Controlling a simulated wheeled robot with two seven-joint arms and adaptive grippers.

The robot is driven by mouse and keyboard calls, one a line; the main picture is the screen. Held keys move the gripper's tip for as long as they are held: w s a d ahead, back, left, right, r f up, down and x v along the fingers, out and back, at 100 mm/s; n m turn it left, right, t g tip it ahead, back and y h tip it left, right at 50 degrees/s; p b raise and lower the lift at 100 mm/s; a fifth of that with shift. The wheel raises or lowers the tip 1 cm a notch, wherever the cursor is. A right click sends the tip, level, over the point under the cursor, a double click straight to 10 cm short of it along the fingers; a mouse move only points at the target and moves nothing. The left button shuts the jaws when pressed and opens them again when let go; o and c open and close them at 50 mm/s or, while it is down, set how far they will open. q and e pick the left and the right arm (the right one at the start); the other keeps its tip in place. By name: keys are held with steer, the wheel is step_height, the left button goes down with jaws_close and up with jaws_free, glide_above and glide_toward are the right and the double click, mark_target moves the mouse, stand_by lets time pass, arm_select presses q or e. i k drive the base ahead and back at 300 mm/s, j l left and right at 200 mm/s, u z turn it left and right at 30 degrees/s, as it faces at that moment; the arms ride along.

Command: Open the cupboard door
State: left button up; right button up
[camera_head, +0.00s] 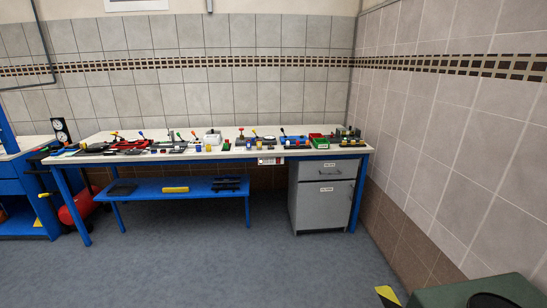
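A grey cupboard (325,195) stands under the right end of the workbench. Its lower front is a door (322,206) with a white label near the top, and it looks closed. Above the door is a drawer (330,170) with a dark handle and a small label, also closed. A small dark mark, perhaps a handle or lock, shows near the door's top edge but is too small to tell. Neither of my grippers is in view.
The workbench (100,157) has blue legs and many small tools on top. A blue low shelf (215,194) is left of the cupboard. Blue-grey floor (230,260) before it is clear. A dark green object (450,294) and yellow-black piece (387,293) are at lower right.

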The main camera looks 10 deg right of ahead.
mark_target(320, 204)
steer(key=i+z, duration=0.1)
steer(key=i, duration=0.7)
steer(key=i+j+z, duration=0.15)
steer(key=i+z, duration=0.2)
steer(key=i, duration=0.45)
steer(key=i+z, duration=1.15)
steer(key=i+j+z, duration=0.1)
steer(key=i+z, duration=0.25)
steer(key=i+j+z, duration=0.2)
steer(key=i+z, duration=0.15)
steer(key=i, duration=0.1)
